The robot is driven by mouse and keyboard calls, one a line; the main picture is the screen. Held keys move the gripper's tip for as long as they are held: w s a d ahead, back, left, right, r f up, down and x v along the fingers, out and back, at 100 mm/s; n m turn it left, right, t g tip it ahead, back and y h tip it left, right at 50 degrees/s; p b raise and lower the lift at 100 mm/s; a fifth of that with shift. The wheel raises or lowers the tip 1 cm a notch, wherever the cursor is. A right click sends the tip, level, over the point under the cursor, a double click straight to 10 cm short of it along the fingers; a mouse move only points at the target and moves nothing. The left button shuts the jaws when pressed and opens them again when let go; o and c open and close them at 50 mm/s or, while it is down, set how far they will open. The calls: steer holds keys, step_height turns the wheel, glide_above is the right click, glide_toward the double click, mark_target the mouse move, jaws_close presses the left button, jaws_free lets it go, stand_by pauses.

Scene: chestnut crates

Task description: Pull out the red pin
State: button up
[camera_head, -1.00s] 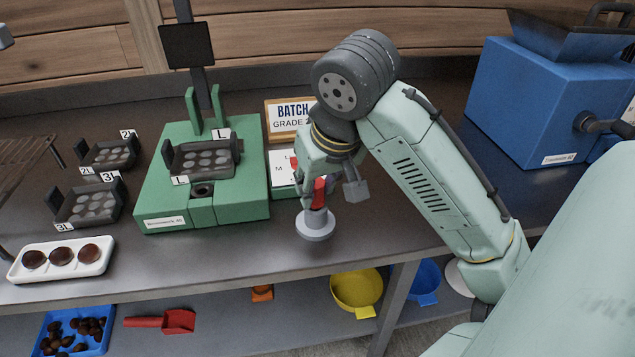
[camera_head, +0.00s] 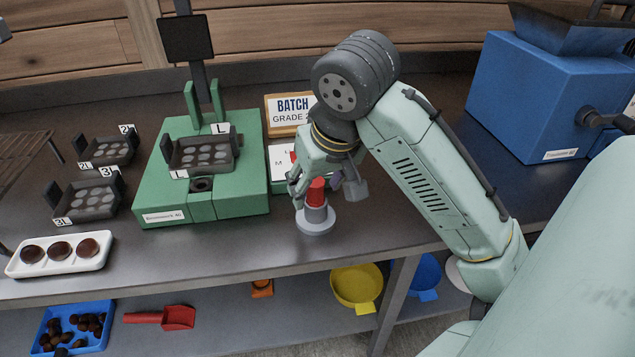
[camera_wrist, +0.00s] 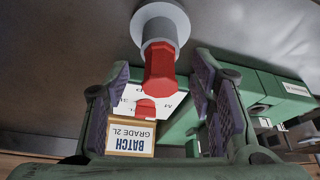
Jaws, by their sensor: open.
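The red pin (camera_head: 316,191) stands upright in a grey round holder (camera_head: 314,222) with a wide flange, near the front of the bench. In the wrist view the pin (camera_wrist: 160,72) points toward the camera from its grey holder (camera_wrist: 157,22). My gripper (camera_head: 314,188) is open around the pin, with one finger on each side. In the wrist view a gap shows between the pin and each purple-padded finger of my gripper (camera_wrist: 162,80). The pin's lower end is hidden inside the holder.
A green weighing stand (camera_head: 153,188) with a dark tray is to the left. The "BATCH GRADE" sign (camera_head: 287,103) and a white card (camera_head: 282,160) are behind the pin. A blue machine (camera_head: 520,110) stands at the right. Bare bench lies in front of the holder.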

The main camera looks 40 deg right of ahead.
steer(key=v, duration=1.2)
stand_by(0.4)
